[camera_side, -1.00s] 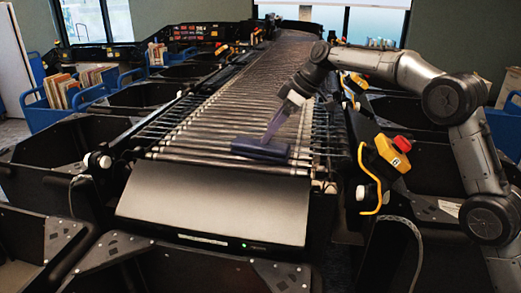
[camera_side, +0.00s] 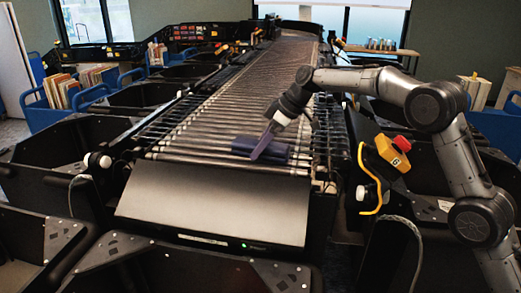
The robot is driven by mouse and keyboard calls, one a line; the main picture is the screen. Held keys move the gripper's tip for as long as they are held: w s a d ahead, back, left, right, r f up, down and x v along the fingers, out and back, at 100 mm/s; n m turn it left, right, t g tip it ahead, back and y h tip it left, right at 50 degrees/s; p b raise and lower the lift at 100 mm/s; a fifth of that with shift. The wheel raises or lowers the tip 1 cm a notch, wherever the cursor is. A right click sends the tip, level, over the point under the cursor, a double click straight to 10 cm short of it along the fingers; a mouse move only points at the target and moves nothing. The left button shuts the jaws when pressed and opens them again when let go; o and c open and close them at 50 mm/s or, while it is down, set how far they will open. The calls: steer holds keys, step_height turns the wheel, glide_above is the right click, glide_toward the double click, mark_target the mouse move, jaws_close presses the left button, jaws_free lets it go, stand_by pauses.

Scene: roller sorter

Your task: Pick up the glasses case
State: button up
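The glasses case appears to be the dark blue, box-like object (camera_side: 243,144) lying flat on the rollers near the front end of the sorter. My gripper (camera_side: 256,156) comes down from the upper right, tilted, with its purple finger part in front of the case and overlapping its middle in the picture. I cannot tell whether it touches the case. The fingers blend together at this size, so their opening is not clear. Part of the case is hidden behind them.
The roller bed (camera_side: 215,125) is otherwise clear around the case. A dark sloping panel (camera_side: 215,205) lies in front of it. A yellow box with a red button (camera_side: 393,152) stands at the right edge. Black bins (camera_side: 70,150) and blue book carts (camera_side: 65,115) line the left.

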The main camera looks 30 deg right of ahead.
steer(key=c, duration=1)
steer(key=shift+c, duration=0.2)
steer(key=shift+r, duration=0.1)
